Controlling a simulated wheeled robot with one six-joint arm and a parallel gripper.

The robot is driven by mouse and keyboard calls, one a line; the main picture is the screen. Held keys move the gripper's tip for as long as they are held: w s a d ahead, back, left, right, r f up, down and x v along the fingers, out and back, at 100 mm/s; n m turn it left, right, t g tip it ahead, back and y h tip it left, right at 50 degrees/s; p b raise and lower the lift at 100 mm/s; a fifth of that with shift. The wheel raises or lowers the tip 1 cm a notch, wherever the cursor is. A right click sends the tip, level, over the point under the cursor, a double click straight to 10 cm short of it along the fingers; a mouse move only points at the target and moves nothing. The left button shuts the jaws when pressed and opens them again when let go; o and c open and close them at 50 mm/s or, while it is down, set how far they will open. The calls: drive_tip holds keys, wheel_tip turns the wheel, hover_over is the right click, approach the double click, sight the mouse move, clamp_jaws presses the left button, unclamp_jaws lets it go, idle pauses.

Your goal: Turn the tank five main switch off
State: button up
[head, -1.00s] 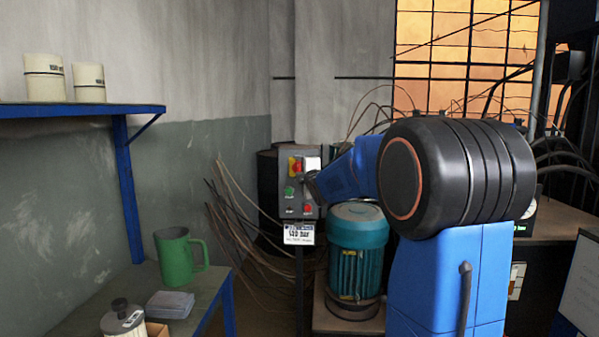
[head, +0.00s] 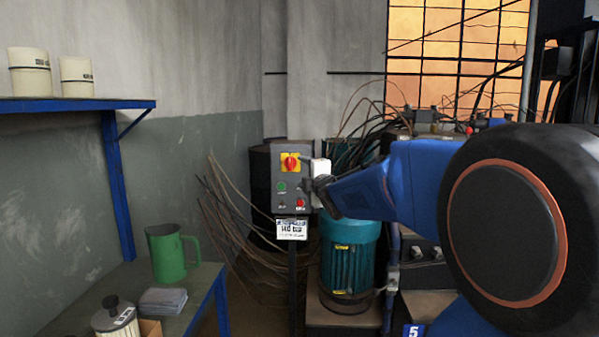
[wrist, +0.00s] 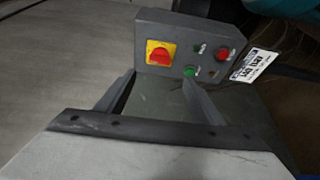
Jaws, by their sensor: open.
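A grey control box (head: 276,194) stands on a post left of my arm. It carries a red rotary switch (head: 290,162) on a yellow plate near its top, which also shows in the wrist view (wrist: 159,55). Whether the knob is on or off I cannot tell. Below it are a green button (head: 281,187) and a red button (head: 300,202). My gripper (wrist: 159,78) is open and empty, its fingers pointing at the box, with the switch ahead between them and apart from them. In the head view my gripper is beside the box's right edge.
A white tag (head: 291,229) hangs under the box. A teal motor (head: 349,258) stands right of the post, and a blue "5" plate (head: 413,330) is lower right. Loose cables (head: 228,205) hang behind. A bench with a green mug (head: 167,254) is at left.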

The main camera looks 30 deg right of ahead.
drive_tip(key=shift+v, duration=2.05)
